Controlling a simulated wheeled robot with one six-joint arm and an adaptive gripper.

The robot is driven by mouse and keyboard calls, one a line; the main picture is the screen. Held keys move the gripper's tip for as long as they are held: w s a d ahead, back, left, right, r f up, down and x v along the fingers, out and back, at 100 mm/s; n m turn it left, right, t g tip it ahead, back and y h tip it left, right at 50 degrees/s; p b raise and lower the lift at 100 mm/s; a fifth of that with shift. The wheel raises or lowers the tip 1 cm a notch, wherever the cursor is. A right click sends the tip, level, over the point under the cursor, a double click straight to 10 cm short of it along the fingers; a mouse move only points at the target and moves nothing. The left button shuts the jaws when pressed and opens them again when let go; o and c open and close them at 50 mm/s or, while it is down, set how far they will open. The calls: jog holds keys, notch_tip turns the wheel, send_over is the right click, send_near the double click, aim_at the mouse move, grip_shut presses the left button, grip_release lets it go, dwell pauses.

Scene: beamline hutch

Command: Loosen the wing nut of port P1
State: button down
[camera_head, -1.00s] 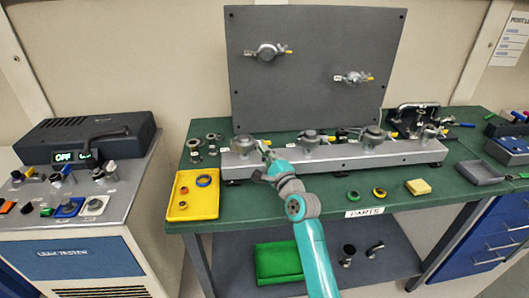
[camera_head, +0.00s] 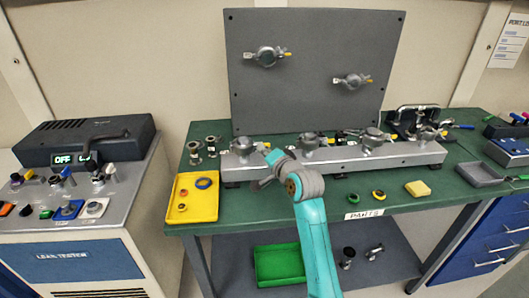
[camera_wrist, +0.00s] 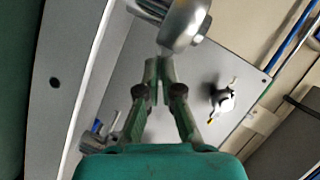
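The clamp of the leftmost port (camera_head: 243,146) sits at the left end of the grey manifold block; I take it for P1, but its label cannot be read. In the wrist view, its rounded silver body (camera_wrist: 188,22) shows at the top. My gripper (camera_head: 269,153) is at the right side of this clamp. In the wrist view, my gripper (camera_wrist: 160,62) has its fingertips close together, with a narrow grey part between them at the clamp's lower edge. This appears to be the wing nut, mostly hidden by the fingertips.
Similar clamps (camera_head: 309,143) stand along the manifold (camera_head: 345,160) to the right. A grey upright panel (camera_head: 315,90) is behind it. A yellow tray (camera_head: 194,207) lies at the bench's left front, with loose rings and a yellow block (camera_head: 417,188) further right.

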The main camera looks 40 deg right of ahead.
jog(key=n+g, duration=0.1)
jog(key=n, duration=0.1)
jog(key=n+g+h, duration=0.1)
jog(key=n, duration=0.1)
jog(key=shift+w+a+r+h, duration=0.15)
jog(key=shift+a+r+h, duration=0.05)
jog(key=shift+h, duration=0.1)
jog(key=n+g+h, duration=0.1)
jog(key=n, duration=0.2)
jog(key=shift+w+a+r+n+g+h, duration=0.1)
jog(key=shift+w+a+n+g+h, duration=0.1)
jog(key=shift+n+g+h, duration=0.2)
dwell(0.3)
jog(key=c, duration=1.4)
grip_release()
jog(key=shift+o, duration=0.2)
